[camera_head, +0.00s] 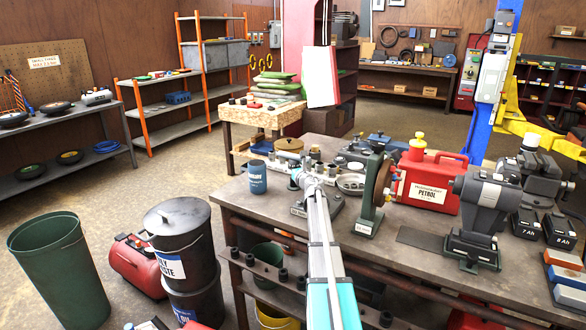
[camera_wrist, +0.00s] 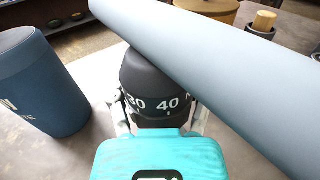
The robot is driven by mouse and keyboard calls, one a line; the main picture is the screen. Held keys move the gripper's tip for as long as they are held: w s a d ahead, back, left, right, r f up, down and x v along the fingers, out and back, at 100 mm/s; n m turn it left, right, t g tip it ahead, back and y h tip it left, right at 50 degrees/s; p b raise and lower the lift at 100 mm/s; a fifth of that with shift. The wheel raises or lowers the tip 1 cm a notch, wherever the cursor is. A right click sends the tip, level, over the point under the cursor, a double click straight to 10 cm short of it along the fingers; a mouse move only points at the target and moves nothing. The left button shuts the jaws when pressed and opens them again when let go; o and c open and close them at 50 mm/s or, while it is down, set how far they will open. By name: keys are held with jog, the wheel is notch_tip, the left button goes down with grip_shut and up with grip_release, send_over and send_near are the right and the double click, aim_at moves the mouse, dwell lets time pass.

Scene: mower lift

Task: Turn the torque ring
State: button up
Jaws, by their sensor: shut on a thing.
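The torque ring (camera_wrist: 152,78) is a black, rounded knob with a white scale; the marks 30 and 40 face the wrist camera. My gripper (camera_wrist: 158,112) has one finger on each side of the ring's lower part and is shut on it. A smooth grey bar passes close above the ring and hides its upper right side. In the head view my arm reaches over the workbench (camera_head: 237,197), and the ring cannot be made out there.
A blue tin (camera_head: 257,177) stands left of the ring, close to it in the wrist view (camera_wrist: 40,85). A grinding wheel stand (camera_head: 371,190), a red petrol can (camera_head: 428,182) and a grey bench machine (camera_head: 480,205) crowd the right. Bins stand on the floor at left.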

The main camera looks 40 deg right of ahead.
jog(key=shift+n+y, duration=0.6)
jog(key=shift+y, duration=0.3)
jog(key=o, duration=0.9)
jog(key=shift+a, duration=0.1)
jog(key=shift+o, duration=0.2)
jog(key=shift+m+h, duration=0.6)
jog(key=shift+h, duration=0.3)
